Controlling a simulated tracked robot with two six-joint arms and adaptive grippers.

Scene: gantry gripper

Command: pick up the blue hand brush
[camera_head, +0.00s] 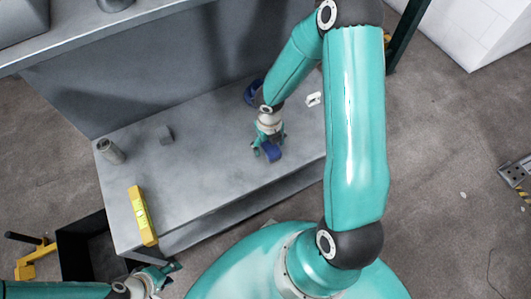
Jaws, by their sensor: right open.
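My left gripper (170,275) is low at the left, off the front edge of the bench and away from the brush. Its finger opening is not clear.
A black bin (72,255) stands at lower left. The bench's middle is clear.

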